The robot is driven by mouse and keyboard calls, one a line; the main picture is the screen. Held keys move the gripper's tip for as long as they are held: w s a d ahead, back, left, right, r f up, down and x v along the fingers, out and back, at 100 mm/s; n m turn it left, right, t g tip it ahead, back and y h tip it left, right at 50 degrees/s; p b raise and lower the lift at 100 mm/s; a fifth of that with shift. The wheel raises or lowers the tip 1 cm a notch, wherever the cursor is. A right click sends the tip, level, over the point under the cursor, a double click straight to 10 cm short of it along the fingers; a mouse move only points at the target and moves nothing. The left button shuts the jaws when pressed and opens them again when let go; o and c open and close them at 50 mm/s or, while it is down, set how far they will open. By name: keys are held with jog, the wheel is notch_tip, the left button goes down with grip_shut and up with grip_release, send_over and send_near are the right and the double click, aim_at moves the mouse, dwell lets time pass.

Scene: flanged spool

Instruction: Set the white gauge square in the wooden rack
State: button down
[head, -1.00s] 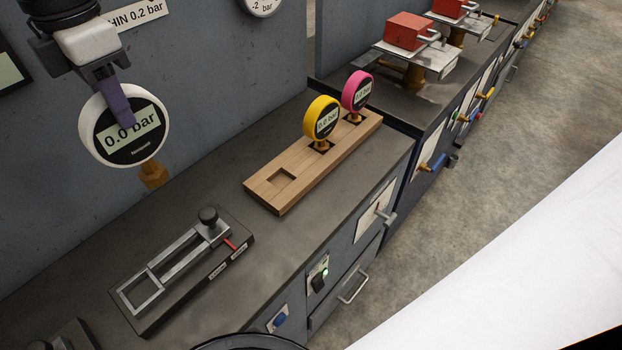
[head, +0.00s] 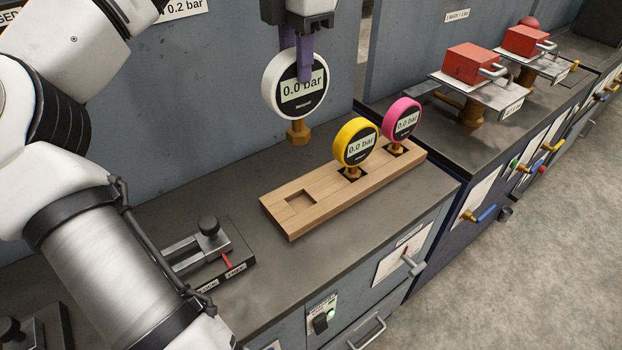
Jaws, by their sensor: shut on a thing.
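The white gauge (head: 285,104) reads 0.0 bar and hangs in the air with its brass stem pointing down. My gripper (head: 305,70) has its purple fingers shut on the gauge at the upper part of its face. The wooden rack (head: 280,219) lies on the bench below. Its near-left square recess (head: 300,201) is empty. The gauge's stem is above and behind that recess in the picture, apart from the rack. A yellow gauge (head: 338,142) and a pink gauge (head: 397,116) stand upright in the rack's other recesses.
A metal slide fixture with a black knob (head: 208,225) sits on the bench left of the rack, partly hidden by my arm. Red blocks (head: 470,64) on metal plates stand on the farther bench. The grey wall (head: 215,80) rises behind. Bare bench top lies around the rack.

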aim_at(296, 95)
notch_tip(296, 95, down, 18)
jog(key=p, duration=0.2)
jog(key=shift+p, duration=0.3)
jog(key=shift+a+f, duration=0.1)
jog(key=shift+f, duration=0.1)
jog(key=c, duration=1.6)
grip_release()
jog(key=shift+f, duration=0.1)
jog(key=o, duration=0.5)
notch_tip(296, 95, up, 12)
jog(key=b, duration=0.2)
jog(key=shift+r+b, duration=0.25)
jog(key=shift+b, duration=0.1)
